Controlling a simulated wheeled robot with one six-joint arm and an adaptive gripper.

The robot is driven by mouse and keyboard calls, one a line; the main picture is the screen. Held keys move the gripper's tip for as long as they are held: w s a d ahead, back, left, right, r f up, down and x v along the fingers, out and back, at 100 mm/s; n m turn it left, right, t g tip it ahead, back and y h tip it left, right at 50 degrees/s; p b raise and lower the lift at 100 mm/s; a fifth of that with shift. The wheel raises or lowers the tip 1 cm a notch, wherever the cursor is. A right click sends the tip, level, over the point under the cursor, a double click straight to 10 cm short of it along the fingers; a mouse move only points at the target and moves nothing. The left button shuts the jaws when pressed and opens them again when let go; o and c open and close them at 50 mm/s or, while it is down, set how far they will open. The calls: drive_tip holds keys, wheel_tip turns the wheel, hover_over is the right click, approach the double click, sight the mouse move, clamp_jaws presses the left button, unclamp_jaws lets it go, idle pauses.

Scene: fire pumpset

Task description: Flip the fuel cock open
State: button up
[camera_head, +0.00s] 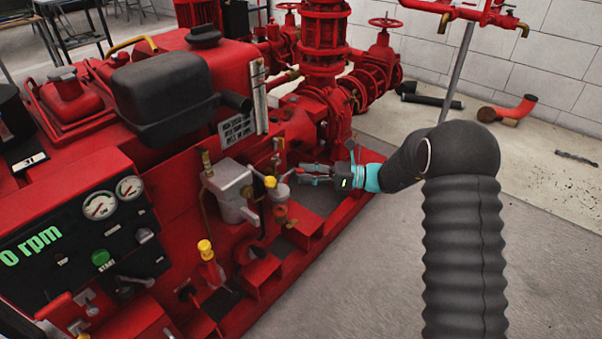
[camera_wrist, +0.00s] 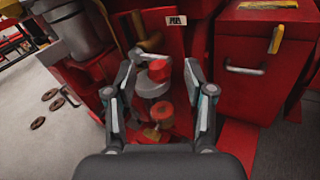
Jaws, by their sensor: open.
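My gripper (camera_head: 303,174) reaches in from the right at the engine's near side, its fingers pointing left toward a small grey filter unit with a yellow top (camera_head: 270,182). In the wrist view my gripper (camera_wrist: 163,62) is open. Between and below its fingers are a grey cylinder (camera_wrist: 153,88), a red knob (camera_wrist: 158,70), an orange-red knob (camera_wrist: 163,113) and a brass fitting (camera_wrist: 152,134). Brass fittings with a red part (camera_head: 280,212) also show below the filter in the head view. I cannot tell for sure which of these is the fuel cock. Nothing is gripped.
The red engine (camera_head: 180,180) and its control panel (camera_head: 85,235) fill the left. A grey housing (camera_head: 232,190) stands close left of the filter. Red pump pipes (camera_head: 325,60) rise behind my gripper.

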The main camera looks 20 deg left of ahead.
drive_tip(key=shift+s+a, duration=0.2)
drive_tip(key=shift+a, duration=0.65)
clamp_jaws()
drive_tip(key=shift+d, duration=0.15)
